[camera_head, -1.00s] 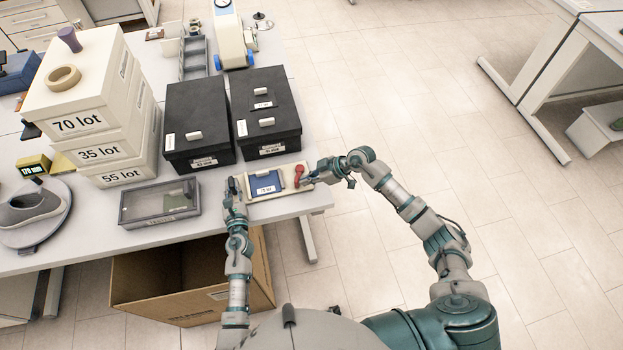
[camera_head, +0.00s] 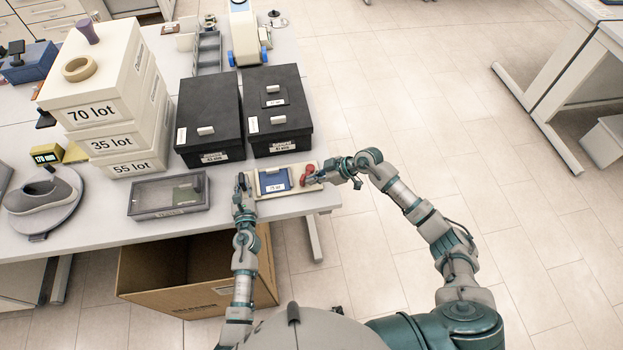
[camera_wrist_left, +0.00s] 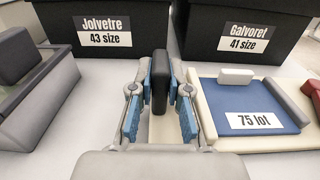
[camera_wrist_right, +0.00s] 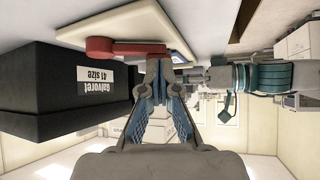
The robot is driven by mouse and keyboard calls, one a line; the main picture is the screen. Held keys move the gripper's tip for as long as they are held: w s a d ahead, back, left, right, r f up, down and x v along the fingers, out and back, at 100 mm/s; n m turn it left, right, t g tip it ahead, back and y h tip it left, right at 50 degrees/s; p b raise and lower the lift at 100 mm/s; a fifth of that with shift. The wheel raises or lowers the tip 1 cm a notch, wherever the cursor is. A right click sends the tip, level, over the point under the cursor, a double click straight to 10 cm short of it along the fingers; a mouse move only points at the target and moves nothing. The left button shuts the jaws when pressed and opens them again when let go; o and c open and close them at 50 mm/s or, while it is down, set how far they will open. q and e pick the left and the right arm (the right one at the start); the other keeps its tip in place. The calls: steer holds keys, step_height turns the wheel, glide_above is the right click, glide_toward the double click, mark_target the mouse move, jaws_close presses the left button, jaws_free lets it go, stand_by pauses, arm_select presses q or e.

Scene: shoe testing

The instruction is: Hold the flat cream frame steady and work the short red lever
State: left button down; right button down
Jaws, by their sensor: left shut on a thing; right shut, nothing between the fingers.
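The flat cream frame (camera_head: 294,188) lies at the table's front right edge, with a blue panel (camera_head: 273,181) labelled 75 lot. The short red lever (camera_head: 309,169) is on its right part. My left gripper (camera_head: 242,183) is at the frame's left end. In the left wrist view its fingers (camera_wrist_left: 158,90) are shut on a dark upright grip (camera_wrist_left: 159,82). My right gripper (camera_head: 316,178) is shut and empty beside the lever. In the right wrist view the red lever (camera_wrist_right: 112,47) reaches across to the fingertips (camera_wrist_right: 159,75); whether they touch is unclear.
Two black boxes (camera_head: 279,112) (camera_head: 209,115) stand just behind the frame. A grey case with a clear lid (camera_head: 168,195) lies left of my left gripper. Stacked cream boxes (camera_head: 98,107) stand farther left. An open cardboard box (camera_head: 195,275) is below the table edge.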

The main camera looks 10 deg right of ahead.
steer(key=shift+s+d, duration=0.2)
steer(key=shift+d, duration=0.5)
steer(key=d, duration=0.1)
steer(key=s+d, duration=0.1)
steer(key=shift+s+d+f, duration=0.2)
steer(key=shift+s+d, duration=0.1)
steer(key=s+d+r+n+y, duration=0.1)
steer(key=n, duration=0.1)
steer(key=s+d+r+n+y, duration=0.1)
steer(key=s+n, duration=0.1)
steer(key=n, duration=0.1)
steer(key=s+d+r+n+y, duration=0.2)
steer(key=n, duration=0.1)
steer(key=shift+t, duration=0.3)
steer(key=shift+s+f+n+y, duration=0.1)
steer(key=shift+f+n+y, duration=0.2)
steer(key=shift+n+y, duration=0.3)
steer(key=shift+d+f+n+t, duration=0.1)
steer(key=shift+f+n+t, duration=0.2)
steer(key=shift+n+t, duration=0.4)
steer(key=d+f+n+t+y, duration=0.1)
steer(key=d+f+n+t, duration=0.2)
steer(key=f+n+t, duration=0.15)
steer(key=shift+n, duration=0.25)
steer(key=x, duration=1.3)
steer(key=shift+s+a+r, duration=0.15)
steer(key=shift+a+r, duration=0.2)
